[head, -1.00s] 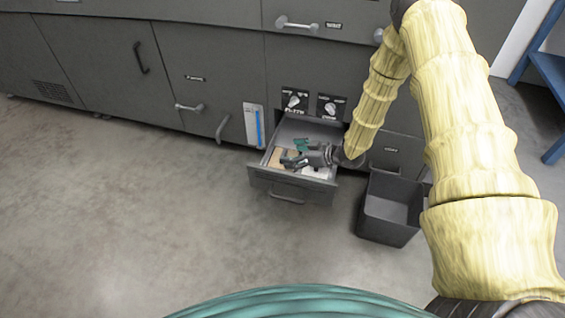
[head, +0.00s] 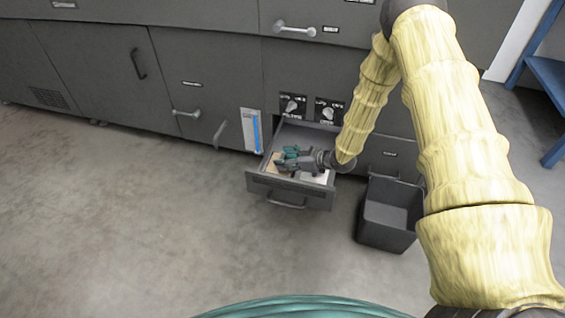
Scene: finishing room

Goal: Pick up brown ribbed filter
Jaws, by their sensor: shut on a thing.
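The brown ribbed filter (head: 276,159) shows as a small tan patch in the left part of the open drawer; its ribs are too small to make out. My gripper (head: 287,160) is inside the drawer, coming in from the right. Its dark and teal fingers are shut on the filter and hide part of it. I cannot tell whether the filter is clear of the drawer floor.
The open drawer (head: 290,188) has raised walls around my gripper, and a white item (head: 314,177) lies in it. A dark open bin (head: 389,213) stands on the floor to the right. Grey cabinets (head: 205,75) line the back. The floor at left is clear.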

